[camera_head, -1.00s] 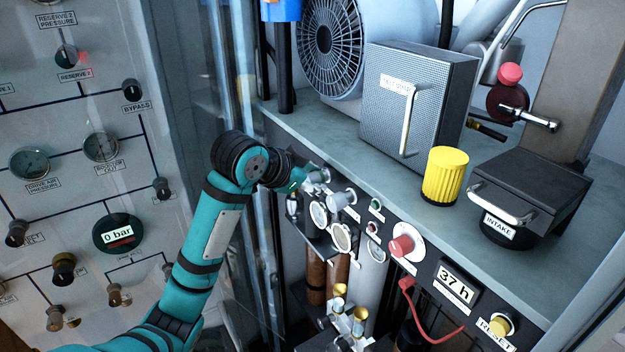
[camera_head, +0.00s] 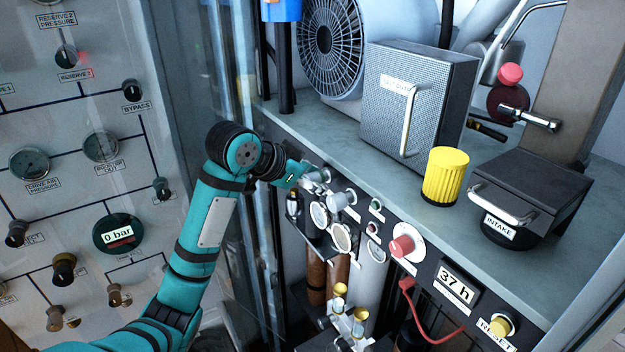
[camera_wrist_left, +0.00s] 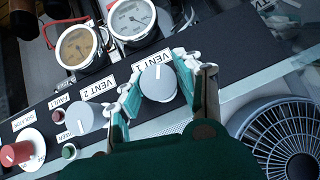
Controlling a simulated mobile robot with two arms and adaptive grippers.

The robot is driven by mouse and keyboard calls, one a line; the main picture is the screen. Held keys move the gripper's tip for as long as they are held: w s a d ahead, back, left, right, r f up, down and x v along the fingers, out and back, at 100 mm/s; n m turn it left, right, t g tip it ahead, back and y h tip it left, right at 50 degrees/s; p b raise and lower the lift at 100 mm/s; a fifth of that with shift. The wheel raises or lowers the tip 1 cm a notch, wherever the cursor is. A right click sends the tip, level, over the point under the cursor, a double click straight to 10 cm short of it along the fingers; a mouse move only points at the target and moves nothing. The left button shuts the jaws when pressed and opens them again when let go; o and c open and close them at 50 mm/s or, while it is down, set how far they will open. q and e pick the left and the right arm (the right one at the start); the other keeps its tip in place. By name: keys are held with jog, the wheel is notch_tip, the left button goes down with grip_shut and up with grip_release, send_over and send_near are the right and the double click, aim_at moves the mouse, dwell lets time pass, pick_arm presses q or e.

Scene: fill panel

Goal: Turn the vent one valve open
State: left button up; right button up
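The vent one valve is a round grey knob (camera_wrist_left: 158,82) with a white pointer line, labelled VENT 1, on the dark panel in the left wrist view. My left gripper (camera_wrist_left: 158,88) is around it, with one teal-padded finger on each side. The fingers are spread; whether the pads touch the knob is not clear. In the head view my left gripper (camera_head: 308,176) is at the far left end of the panel's top row and hides most of that knob. My right gripper is not in view.
The VENT 2 knob (camera_wrist_left: 84,117) is close beside the left finger. Two gauges (camera_wrist_left: 130,17) are on the panel's other side. A fan (camera_wrist_left: 282,140) is near the right finger.

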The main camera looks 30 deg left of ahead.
pick_arm(q)
jog(key=shift+o, duration=1.4)
jog(key=shift+s, duration=0.1)
jog(key=v, duration=0.7)
jog(key=shift+a, duration=0.1)
